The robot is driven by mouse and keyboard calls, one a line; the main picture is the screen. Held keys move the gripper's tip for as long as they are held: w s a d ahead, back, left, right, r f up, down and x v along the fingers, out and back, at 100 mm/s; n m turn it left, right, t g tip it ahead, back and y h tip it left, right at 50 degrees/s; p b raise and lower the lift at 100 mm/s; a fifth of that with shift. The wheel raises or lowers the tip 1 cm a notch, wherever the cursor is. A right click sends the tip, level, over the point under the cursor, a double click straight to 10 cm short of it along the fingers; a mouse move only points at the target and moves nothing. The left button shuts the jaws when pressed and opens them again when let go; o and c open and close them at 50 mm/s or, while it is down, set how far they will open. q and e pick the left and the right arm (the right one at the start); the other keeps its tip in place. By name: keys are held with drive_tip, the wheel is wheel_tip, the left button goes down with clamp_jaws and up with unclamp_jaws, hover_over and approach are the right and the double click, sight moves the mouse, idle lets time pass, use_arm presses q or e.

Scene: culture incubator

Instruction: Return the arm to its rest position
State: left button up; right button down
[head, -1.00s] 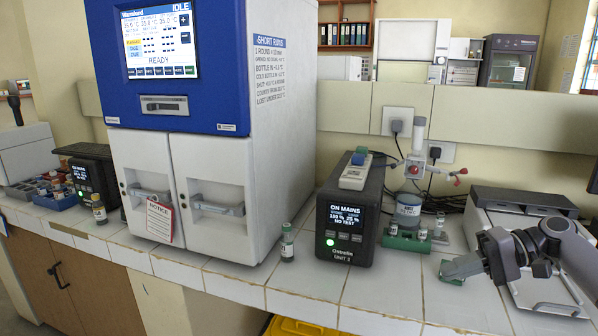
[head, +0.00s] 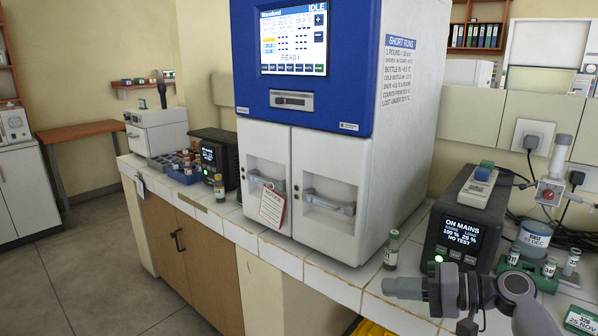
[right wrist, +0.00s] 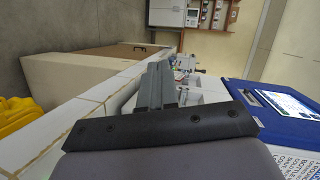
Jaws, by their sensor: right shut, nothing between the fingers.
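My right gripper (head: 403,287) comes in from the lower right in the head view. It is shut and empty, pointing left in front of the black power unit (head: 456,230). In the right wrist view its closed fingers (right wrist: 156,90) point along the bench edge. A small vial (head: 391,249) stands upright on the bench beyond the fingers, apart from them. The blue and white incubator (head: 330,130) stands behind, both lower doors closed, its screen reading IDLE and READY. My left gripper is not in view.
The white tiled bench (head: 337,282) runs along the front. An amber-capped vial (head: 219,188) and a blue rack (head: 184,174) stand at left. A notice tag (head: 272,206) hangs on a door handle. A green holder (head: 541,279) with vials is at right. The floor at left is clear.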

drive_tip(key=w+d+f+t+h, duration=0.3)
drive_tip(key=w+d+t+h, duration=0.3)
drive_tip(key=w+d+h, duration=0.4)
drive_tip(key=w+d+r+n+t+h, duration=0.1)
drive_tip(key=d+r+n+t+h, duration=0.5)
drive_tip(key=d, duration=0.3)
drive_tip(key=s+a+f+g+y, duration=0.1)
drive_tip(key=s+a+f+g, duration=0.1)
drive_tip(key=s+a+f, duration=0.45)
drive_tip(key=s+a+f+g+y, duration=0.25)
drive_tip(key=s+f, duration=0.45)
drive_tip(key=f, duration=0.5)
drive_tip(key=s+a+f+g, duration=0.1)
drive_tip(key=s+a+f, duration=0.1)
drive_tip(key=s, duration=0.6)
drive_tip(key=s+a+f+g, duration=0.1)
drive_tip(key=s+a+f, duration=0.2)
drive_tip(key=s, duration=0.5)
drive_tip(key=s+a+f+m+g, duration=0.1)
drive_tip(key=s+a+f, duration=0.2)
drive_tip(key=s+f, duration=0.2)
drive_tip(key=s, duration=0.3)
drive_tip(key=shift+s+a+y, duration=0.15)
drive_tip(key=shift+y, duration=0.2)
